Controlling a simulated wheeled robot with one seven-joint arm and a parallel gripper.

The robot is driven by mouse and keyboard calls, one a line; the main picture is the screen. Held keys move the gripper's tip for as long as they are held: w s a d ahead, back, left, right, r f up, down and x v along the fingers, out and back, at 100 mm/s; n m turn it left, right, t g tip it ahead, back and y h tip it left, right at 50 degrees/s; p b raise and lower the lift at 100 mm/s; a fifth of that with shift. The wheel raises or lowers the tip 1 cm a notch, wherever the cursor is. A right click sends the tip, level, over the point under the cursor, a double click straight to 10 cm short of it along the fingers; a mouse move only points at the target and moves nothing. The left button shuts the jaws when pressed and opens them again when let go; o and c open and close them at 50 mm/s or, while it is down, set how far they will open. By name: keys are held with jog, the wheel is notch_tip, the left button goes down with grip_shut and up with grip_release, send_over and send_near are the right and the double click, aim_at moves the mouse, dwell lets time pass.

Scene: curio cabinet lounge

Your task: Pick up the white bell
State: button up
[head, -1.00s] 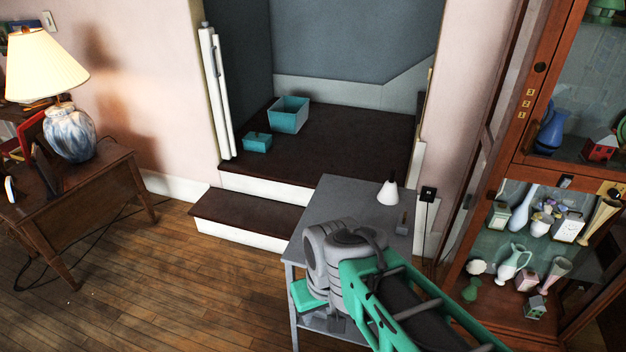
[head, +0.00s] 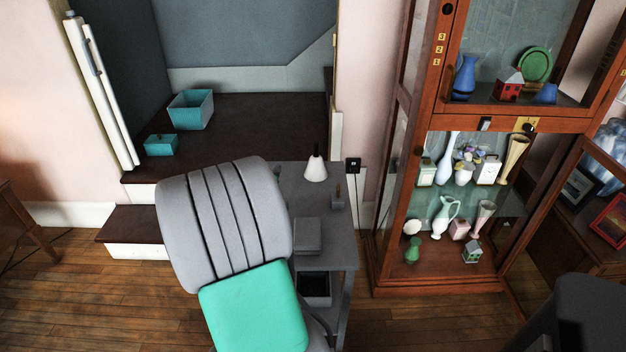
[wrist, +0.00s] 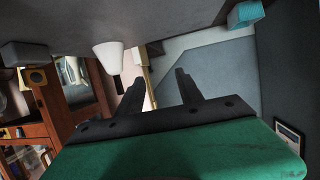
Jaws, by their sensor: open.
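The white bell (head: 316,168) stands upright on the grey table (head: 345,250), near its back edge, with its dark handle on top. In the wrist view the picture is turned over, and the white bell (wrist: 108,57) shows left of the fingers with its handle pointing down the picture. My gripper (wrist: 160,92) is open, with nothing between its two dark fingers. The bell is outside the fingers, apart from them. In the head view my arm hides the left part of the table, and I cannot make out my fingers there.
A glass cabinet (head: 398,200) full of ornaments stands to the right. Teal boxes (head: 190,109) (head: 161,146) rest on the dark platform.

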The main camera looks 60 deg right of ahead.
aim_at(315, 145)
jog(key=s+d+h, duration=0.1)
jog(key=s+d, duration=0.1)
jog(key=d, duration=0.3)
jog(key=s+d+m+g+h, duration=0.1)
jog(key=s+d+h, duration=0.1)
jog(key=d, duration=0.4)
jog(key=s+d+h, duration=0.1)
jog(key=s+d, duration=0.1)
jog(key=d, duration=0.4)
jog(key=shift+s+d+r+m+b, duration=0.15)
jog(key=shift+s+r+m+b, duration=0.25)
jog(key=shift+c, duration=0.2)
grip_shut()
